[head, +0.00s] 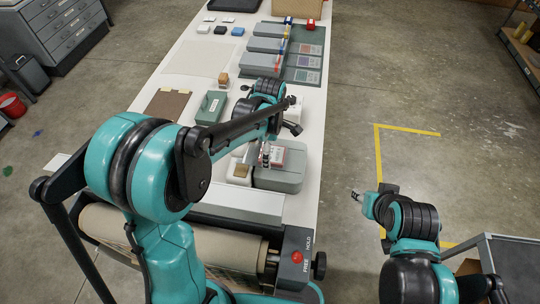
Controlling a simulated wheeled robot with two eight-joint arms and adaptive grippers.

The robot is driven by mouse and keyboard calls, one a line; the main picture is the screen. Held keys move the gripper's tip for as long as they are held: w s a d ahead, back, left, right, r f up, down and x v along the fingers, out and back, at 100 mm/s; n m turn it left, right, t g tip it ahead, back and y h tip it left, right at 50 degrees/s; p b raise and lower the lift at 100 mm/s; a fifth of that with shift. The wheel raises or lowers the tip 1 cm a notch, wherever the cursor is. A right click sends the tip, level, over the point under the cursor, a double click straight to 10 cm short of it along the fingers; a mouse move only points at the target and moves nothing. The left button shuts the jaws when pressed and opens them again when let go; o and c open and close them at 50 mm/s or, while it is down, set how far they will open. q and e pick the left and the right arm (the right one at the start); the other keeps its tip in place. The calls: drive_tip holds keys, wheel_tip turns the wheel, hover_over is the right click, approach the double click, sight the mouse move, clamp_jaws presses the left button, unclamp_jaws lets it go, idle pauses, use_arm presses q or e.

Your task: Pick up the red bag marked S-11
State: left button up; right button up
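A small red item with a pale face (279,156) shows at my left gripper, above a grey lidded box (280,178) on the long white table. It may be the red bag, but the marking S-11 is too small to read. My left gripper (265,156) points down right beside or on this item. My arm hides part of the spot, and I cannot tell whether the fingers hold it. My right gripper (357,196) is off the table's right side, over the floor, with no object seen at it.
A roll of brown paper (170,238) on a machine with a red button (297,257) stands at the near end. Grey boxes (266,45) lie on a dark mat farther back. A green box (212,107) and brown board (167,105) lie left. A grey cart (510,258) stands right.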

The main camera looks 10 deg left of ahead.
use_arm(q)
drive_tip(key=c, duration=1.4)
